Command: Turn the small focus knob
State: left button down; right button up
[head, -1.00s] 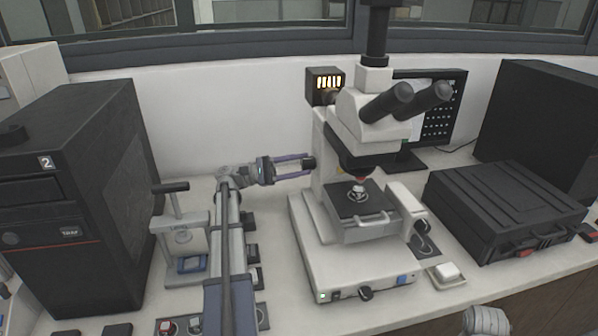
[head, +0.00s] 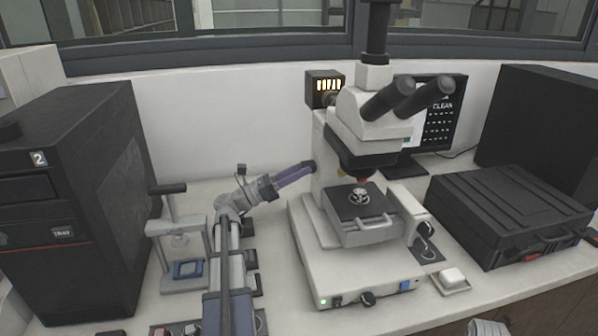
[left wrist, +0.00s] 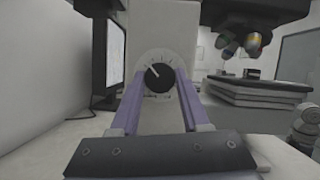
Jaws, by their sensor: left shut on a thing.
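The white microscope (head: 365,255) stands on the bench with its eyepieces toward the right. The small focus knob (left wrist: 158,78) is black and round with a white pointer line, on the microscope's side; in the left wrist view the pointer leans to the upper left within a dial of tick marks. My left gripper (head: 309,166) reaches the microscope's left side, and its purple fingers (left wrist: 160,85) are shut on the knob, one on each side. In the head view the knob is mostly hidden by the fingertips. A grey part at the lower right edge may be my right arm; its gripper is not seen.
A hand press (head: 183,235) stands left of my left arm, beside a large black machine (head: 70,195). A black case (head: 510,215) lies right of the microscope. A monitor (head: 440,115) stands behind it. A small white dish (head: 452,277) sits at the front right.

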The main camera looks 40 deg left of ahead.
pick_arm(q)
jog(key=shift+s+d+r+n+t+y+p, duration=0.15)
jog(key=shift+n+y+p, duration=0.6)
jog(key=shift+n, duration=1.35)
jog(key=shift+w+f+n+t+y+p, duration=0.1)
jog(key=shift+n+t+y+p, duration=0.2)
jog(key=shift+n+y, duration=1.35)
jog(key=shift+s+d+r+n+t+y+p, duration=0.15)
jog(key=shift+n+y+p, duration=0.4)
jog(key=shift+n, duration=2)
jog(key=shift+a+f, duration=0.1)
jog(key=shift+c, duration=1.9)
grip_release()
